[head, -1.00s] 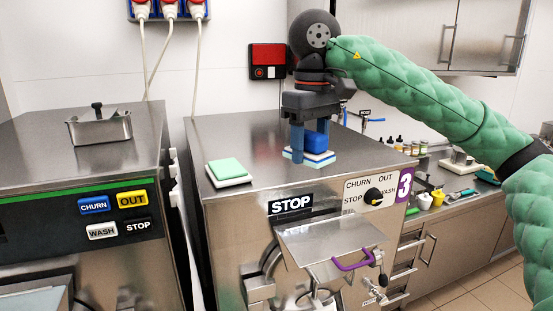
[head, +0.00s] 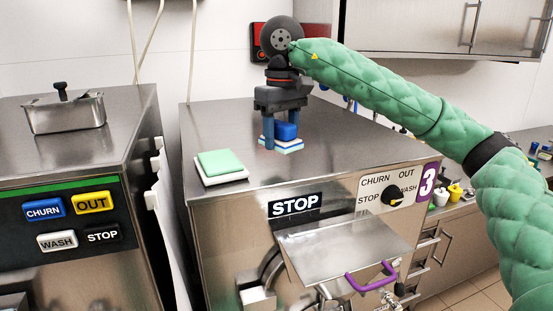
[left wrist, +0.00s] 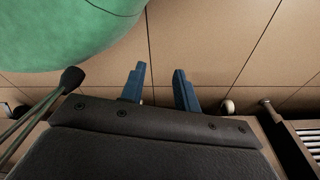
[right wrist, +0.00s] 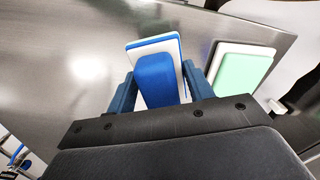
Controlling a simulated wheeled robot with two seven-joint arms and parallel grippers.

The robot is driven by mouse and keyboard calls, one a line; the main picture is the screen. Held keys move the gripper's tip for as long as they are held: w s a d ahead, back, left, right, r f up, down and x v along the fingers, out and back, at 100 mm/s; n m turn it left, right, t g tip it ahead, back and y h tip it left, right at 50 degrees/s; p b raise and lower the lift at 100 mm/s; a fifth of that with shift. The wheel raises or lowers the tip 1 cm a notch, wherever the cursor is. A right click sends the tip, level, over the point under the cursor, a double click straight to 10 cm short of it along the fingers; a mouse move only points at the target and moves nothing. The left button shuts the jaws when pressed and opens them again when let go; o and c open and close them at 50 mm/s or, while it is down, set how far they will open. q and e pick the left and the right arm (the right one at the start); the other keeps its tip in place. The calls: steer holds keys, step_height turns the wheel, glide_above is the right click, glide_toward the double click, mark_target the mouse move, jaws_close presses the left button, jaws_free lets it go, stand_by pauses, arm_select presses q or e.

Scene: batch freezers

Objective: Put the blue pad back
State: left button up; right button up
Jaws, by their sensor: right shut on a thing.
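The blue pad (head: 286,131) is a blue block handle on a thin white and blue base. It is over the top of the stainless machine marked 3, right of a green pad on a white base (head: 220,165). My right gripper (head: 282,139) points down and is shut on the blue pad, one finger on each side of the block. In the right wrist view the blue block (right wrist: 157,80) sits between the fingers, the green pad to its right and apart. I cannot tell whether the base touches the metal. My left gripper (left wrist: 158,86) is open and empty above the floor.
The machine's steel top (head: 340,150) is mostly clear around the two pads. A second machine at left carries a lidded steel pan (head: 64,112). A red wall box (head: 262,40) is behind my right gripper. A counter with small items (head: 455,190) stands at right.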

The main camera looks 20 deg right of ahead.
mark_target(276, 165)
steer(key=shift+w+a+f, duration=0.4)
steer(key=shift+a, duration=0.1)
step_height(276, 165, down, 4)
steer(key=shift+w+d+r+b, duration=0.1)
steer(key=shift+w+b, duration=0.05)
steer(key=shift+b, duration=0.15)
arm_select(q)
steer(key=shift+w+d+r, duration=0.1)
steer(key=shift+w+r, duration=0.05)
steer(key=shift+w, duration=0.35)
steer(key=shift+w+d+r, duration=0.1)
steer(key=shift+w+r, duration=0.05)
steer(key=shift+w, duration=0.3)
steer(key=shift+a+f, duration=0.1)
steer(key=shift+w, duration=0.1)
